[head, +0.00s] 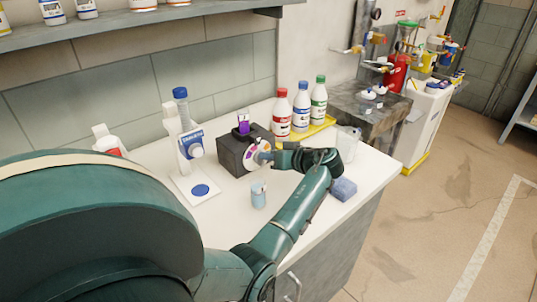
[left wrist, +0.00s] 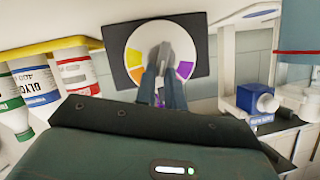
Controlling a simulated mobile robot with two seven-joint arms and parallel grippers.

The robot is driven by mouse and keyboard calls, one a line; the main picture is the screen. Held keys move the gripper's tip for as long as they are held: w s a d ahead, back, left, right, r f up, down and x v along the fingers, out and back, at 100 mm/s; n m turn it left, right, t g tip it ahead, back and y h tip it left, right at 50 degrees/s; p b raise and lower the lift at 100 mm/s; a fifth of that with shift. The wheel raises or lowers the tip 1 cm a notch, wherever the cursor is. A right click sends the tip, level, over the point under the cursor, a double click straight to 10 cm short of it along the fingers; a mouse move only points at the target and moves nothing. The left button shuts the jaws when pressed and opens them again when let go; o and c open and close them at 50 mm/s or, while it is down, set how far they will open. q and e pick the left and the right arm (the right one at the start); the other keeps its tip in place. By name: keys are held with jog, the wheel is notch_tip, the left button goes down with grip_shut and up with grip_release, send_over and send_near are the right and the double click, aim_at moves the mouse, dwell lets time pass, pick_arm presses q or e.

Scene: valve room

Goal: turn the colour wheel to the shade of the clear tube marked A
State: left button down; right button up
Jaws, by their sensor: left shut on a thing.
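A dark box (head: 233,155) stands on the white counter with the colour wheel (head: 251,159) on its front. A clear tube with purple liquid (head: 243,123) stands on its top; I cannot read any letter on it. In the left wrist view, which is upside down, the wheel (left wrist: 134,55) is a pale disc with yellow, orange and purple patches. My left gripper (head: 267,156) is at the wheel's front, its fingers (left wrist: 163,80) shut on the grey knob (left wrist: 166,55) at the middle. The fingers hide part of the wheel. My right gripper is not in view.
Red, blue and green capped bottles (head: 301,104) stand on a yellow tray (head: 318,131) right of the box. A small cup (head: 258,194) and a blue sponge (head: 344,189) lie near my left arm.

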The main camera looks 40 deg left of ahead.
pick_arm(q)
jog(key=m+g+b, duration=0.1)
jog(key=w+m+g+b, duration=0.1)
jog(key=m, duration=0.1)
jog(key=shift+f+y, duration=0.35)
jog(key=shift+y, duration=0.05)
jog(key=shift+w+f+m+g+y+b, duration=0.15)
jog(key=shift+m+g+b, duration=0.15)
jog(key=shift+m, duration=0.25)
jog(key=shift+w+f+m+g+y+b, duration=0.1)
jog(key=shift+m+g+y+b, duration=0.1)
jog(key=shift+m+b, duration=0.25)
jog(key=shift+f+m+g, duration=0.15)
jog(key=shift+m+g, duration=0.15)
jog(key=shift+m, duration=0.5)
jog(key=shift+f+m+g+y+b, duration=0.1)
jog(key=shift+m+g+y+b, duration=0.25)
jog(key=shift+m+b, duration=0.3)
jog(key=shift+w+f+m, duration=0.1)
jog(key=shift+m, duration=0.35)
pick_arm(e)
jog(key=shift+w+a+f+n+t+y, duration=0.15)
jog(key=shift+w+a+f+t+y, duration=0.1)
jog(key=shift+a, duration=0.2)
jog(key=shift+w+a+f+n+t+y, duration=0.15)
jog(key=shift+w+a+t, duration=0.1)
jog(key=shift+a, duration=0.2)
pick_arm(q)
jog(key=shift+y, duration=0.3)
